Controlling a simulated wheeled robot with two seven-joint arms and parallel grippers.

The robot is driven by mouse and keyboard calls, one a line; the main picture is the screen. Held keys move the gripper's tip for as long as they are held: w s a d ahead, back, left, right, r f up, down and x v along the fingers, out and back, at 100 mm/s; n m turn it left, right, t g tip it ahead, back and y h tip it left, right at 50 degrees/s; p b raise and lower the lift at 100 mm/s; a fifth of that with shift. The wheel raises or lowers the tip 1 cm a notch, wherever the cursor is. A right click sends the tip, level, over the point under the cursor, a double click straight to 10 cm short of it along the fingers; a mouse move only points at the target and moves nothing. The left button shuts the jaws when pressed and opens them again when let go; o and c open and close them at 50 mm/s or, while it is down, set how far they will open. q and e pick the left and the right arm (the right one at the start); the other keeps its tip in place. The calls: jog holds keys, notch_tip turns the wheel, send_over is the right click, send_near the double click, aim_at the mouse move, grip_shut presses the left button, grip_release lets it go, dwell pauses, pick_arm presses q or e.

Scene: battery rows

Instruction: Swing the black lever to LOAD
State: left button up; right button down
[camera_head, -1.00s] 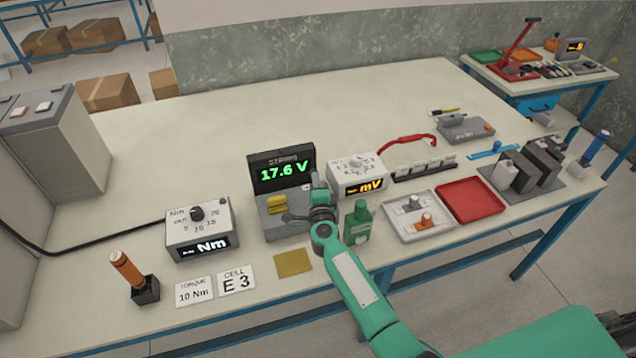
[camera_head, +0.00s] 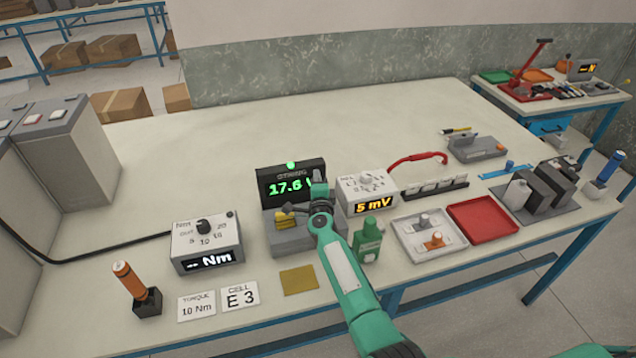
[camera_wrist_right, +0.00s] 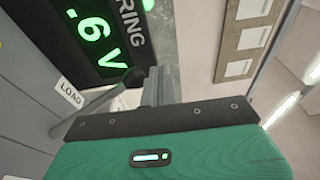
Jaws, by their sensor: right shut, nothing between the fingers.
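The black lever (camera_wrist_right: 88,112) shows in the right wrist view as a dark rod lying slantwise near the LOAD label (camera_wrist_right: 69,92). In the head view its dark knobbed end (camera_head: 288,208) points left above the grey base (camera_head: 290,242). My right gripper (camera_wrist_right: 155,88) is shut with nothing between its fingers, just right of the lever; whether they touch I cannot tell. In the head view the right gripper (camera_head: 319,190) is before the display.
A meter (camera_head: 366,195) reading 5 mV and a green bottle-like item (camera_head: 368,240) stand close right of my arm. The Nm box (camera_head: 206,243) is to the left. Grey (camera_head: 404,236) and red (camera_head: 484,219) trays lie further right. The table behind is clear.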

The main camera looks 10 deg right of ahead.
jog(key=shift+s, duration=0.1)
dwell(0.5)
jog(key=s+a+p, duration=0.2)
jog(key=s+p, duration=0.2)
jog(key=s, duration=0.9)
jog(key=shift+s+f+p, duration=0.2)
jog(key=shift+f+p, duration=0.05)
jog(key=shift+p, duration=0.1)
jog(key=shift+a, duration=0.1)
